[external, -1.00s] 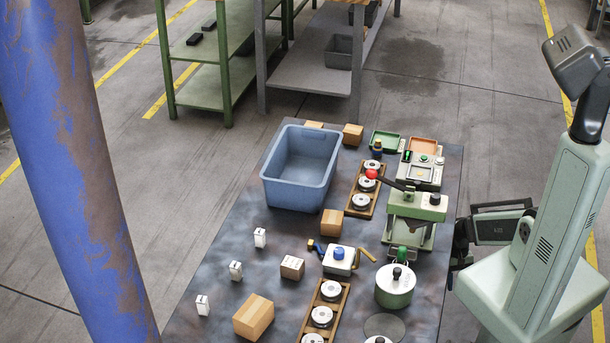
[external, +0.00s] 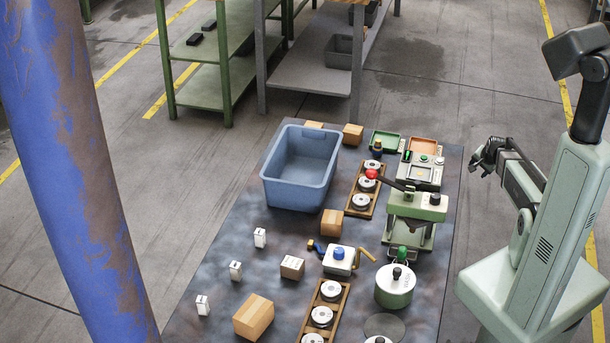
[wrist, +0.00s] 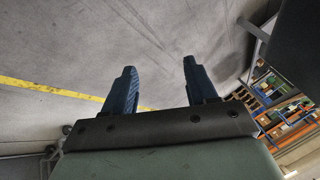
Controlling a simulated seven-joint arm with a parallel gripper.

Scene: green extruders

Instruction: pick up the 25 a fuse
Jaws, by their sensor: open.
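Three small white upright blocks with dark markings stand in a row on the left of the table: a far one (external: 260,238), a middle one (external: 236,271) and a near one (external: 202,306). They may be fuses, but their labels are too small to read, so I cannot tell which is 25 A. My gripper (external: 478,163) is off the table's right side, apart from everything on it. In the wrist view my gripper (wrist: 158,72) shows two blue fingers spread apart, with bare floor beyond and nothing between them.
A blue bin (external: 300,196) stands at the back left of the table. A green press (external: 416,207) with a red-knobbed lever stands between my arm and the white blocks. Cardboard boxes (external: 254,318), wooden disc racks (external: 327,312) and a round pot (external: 395,287) occupy the middle and front.

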